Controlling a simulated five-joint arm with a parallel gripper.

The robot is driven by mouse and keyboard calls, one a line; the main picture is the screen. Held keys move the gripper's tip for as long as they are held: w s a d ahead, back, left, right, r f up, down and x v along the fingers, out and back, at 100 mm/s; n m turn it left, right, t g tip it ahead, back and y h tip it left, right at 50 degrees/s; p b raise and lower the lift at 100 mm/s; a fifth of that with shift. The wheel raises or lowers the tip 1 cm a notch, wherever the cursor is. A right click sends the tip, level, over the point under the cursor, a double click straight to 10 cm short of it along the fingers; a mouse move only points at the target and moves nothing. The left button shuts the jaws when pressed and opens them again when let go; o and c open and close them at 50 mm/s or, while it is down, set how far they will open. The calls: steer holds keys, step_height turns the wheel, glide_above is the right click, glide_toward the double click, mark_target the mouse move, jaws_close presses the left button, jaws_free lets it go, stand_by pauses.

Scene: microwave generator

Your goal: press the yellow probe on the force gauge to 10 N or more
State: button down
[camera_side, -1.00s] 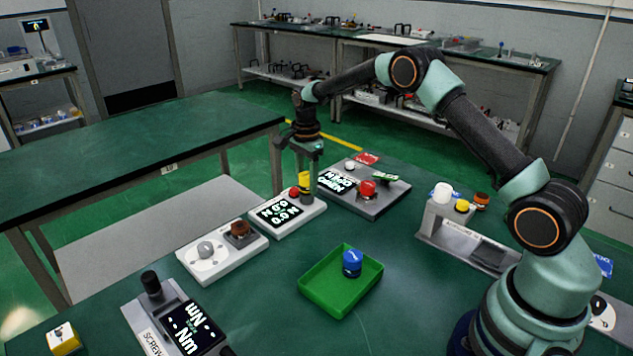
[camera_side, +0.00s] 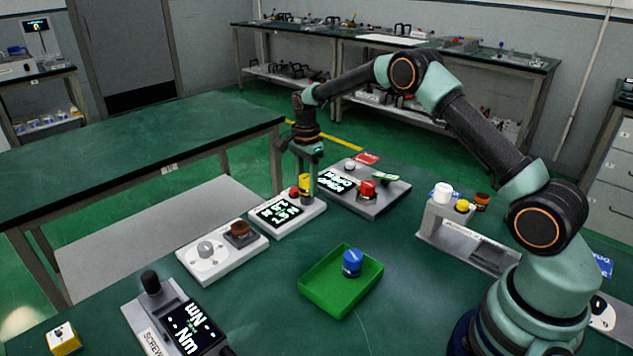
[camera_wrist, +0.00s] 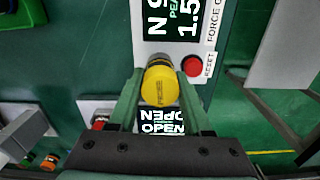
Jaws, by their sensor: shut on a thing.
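The yellow probe (camera_side: 305,182) is upright between the fingers of my gripper (camera_side: 304,172). In the wrist view the yellow probe (camera_wrist: 160,92) fills the gap between both fingertips of my gripper (camera_wrist: 160,78), which is shut on it. The probe's lower end is at the end of the white force gauge (camera_side: 305,213); the exact contact is hidden. In the wrist view the force gauge (camera_wrist: 145,30) has a black display, partly cut off, showing a peak of about 1.5. A red reset button (camera_wrist: 192,66) sits beside the display.
A grey device with a red knob (camera_side: 367,188) stands close behind the gauge. A white device with a grey dial (camera_side: 205,249) stands in front left. A green tray (camera_side: 318,303) holds a blue weight (camera_side: 352,262). A grey rack (camera_side: 462,243) stands at right. The table between is clear.

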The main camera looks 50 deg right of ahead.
steer(key=shift+f, duration=0.35)
stand_by(1.2)
steer(key=shift+r, duration=3.6)
steer(key=shift+r, duration=0.1)
steer(key=s+a+r+n, duration=0.4)
steer(key=s+r+n, duration=0.1)
steer(key=s+n, duration=0.3)
steer(key=s+a+r+n, duration=0.4)
steer(key=s+r+n, duration=0.1)
steer(key=s+n, duration=0.4)
steer(key=shift+s+a+r+n, duration=0.15)
steer(key=shift+a+r+n, duration=0.2)
steer(key=shift+n, duration=0.55)
